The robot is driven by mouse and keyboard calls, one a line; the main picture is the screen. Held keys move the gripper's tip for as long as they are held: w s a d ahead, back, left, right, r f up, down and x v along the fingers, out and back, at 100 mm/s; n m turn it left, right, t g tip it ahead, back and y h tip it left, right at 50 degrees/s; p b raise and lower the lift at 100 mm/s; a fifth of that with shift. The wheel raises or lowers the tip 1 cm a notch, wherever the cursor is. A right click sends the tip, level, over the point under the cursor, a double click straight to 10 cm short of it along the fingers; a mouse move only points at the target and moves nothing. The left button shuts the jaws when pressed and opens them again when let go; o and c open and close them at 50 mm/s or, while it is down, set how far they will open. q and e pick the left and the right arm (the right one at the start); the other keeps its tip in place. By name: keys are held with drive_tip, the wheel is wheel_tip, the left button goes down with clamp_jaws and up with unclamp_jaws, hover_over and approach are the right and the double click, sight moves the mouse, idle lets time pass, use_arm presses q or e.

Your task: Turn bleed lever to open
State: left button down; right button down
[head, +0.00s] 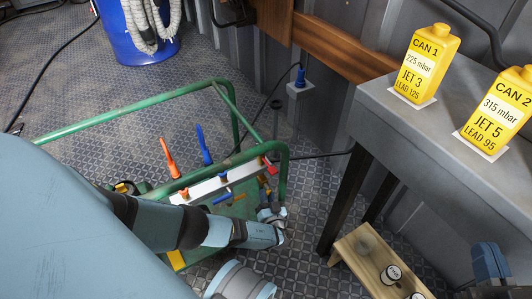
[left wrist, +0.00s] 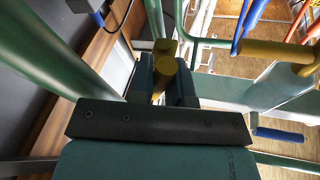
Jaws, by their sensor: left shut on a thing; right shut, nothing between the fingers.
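My left gripper (head: 272,215) is at the right end of the white manifold bar (head: 212,186), inside the green frame. In the left wrist view its fingers (left wrist: 162,83) are shut on a brass-coloured part (left wrist: 163,68) with a round end. I cannot tell whether this is the bleed lever. An orange lever (head: 169,158) and a blue lever (head: 203,145) stand upright on the manifold. A small blue handle (head: 222,198) lies below it, and a red handle (head: 270,166) is at its right end. My right gripper (head: 500,289) is shut and empty at the bottom right corner.
The green tube frame (head: 125,114) surrounds the manifold. A grey table (head: 430,120) holds yellow cans CAN 1 (head: 425,62) and CAN 2 (head: 500,110). A wooden stand (head: 372,268) with round-topped items is below. A blue drum (head: 140,35) with hose stands behind.

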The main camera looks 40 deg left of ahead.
use_arm(q)
drive_tip(key=shift+a, duration=0.1)
drive_tip(key=c, duration=1.1)
unclamp_jaws()
